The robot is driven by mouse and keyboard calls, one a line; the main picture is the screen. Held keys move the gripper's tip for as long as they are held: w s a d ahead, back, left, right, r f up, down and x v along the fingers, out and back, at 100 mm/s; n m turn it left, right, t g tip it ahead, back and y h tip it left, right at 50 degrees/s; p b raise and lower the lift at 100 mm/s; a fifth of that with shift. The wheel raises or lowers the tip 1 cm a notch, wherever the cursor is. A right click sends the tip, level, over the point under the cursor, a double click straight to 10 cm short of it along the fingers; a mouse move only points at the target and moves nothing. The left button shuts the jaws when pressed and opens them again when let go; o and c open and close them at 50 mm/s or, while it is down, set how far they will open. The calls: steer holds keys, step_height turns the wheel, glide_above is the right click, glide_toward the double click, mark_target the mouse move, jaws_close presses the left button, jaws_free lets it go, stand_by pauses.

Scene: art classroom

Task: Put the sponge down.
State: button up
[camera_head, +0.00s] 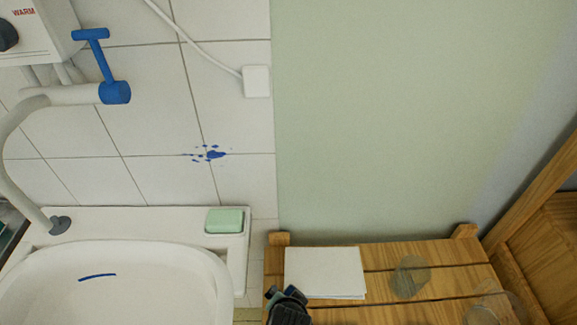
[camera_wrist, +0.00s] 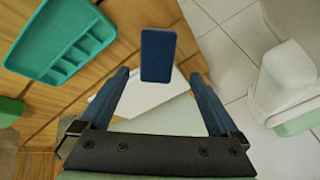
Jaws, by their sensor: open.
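In the wrist view a dark blue block (camera_wrist: 157,55), which looks like the sponge, is between and just beyond my fingertips. There are gaps to both blue fingers, and no contact shows. Wooden boards and a white sheet lie behind it; I cannot tell whether it rests on them. My gripper (camera_wrist: 158,75) is open around empty space at the block's near end. In the head view my gripper (camera_head: 288,305) shows only in part at the bottom edge, over the wooden bench (camera_head: 385,257). The blue block is not visible there.
White paper (camera_head: 324,272) lies on the bench beside two see-through round things (camera_head: 410,276). The white sink (camera_head: 215,262) is left, with a pale green bar (camera_head: 225,220) on its corner. A teal compartment tray (camera_wrist: 62,40) is at the wrist view's upper left.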

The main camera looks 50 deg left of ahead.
steer(key=shift+w+d+b+x, duration=0.1)
steer(key=shift+w+b+x, duration=0.1)
steer(key=shift+x, duration=1.2)
steer(key=shift+w+d+b+x, duration=0.1)
steer(key=shift+d+b+x, duration=0.1)
steer(key=shift+x, duration=1.15)
steer(key=shift+a, duration=0.1)
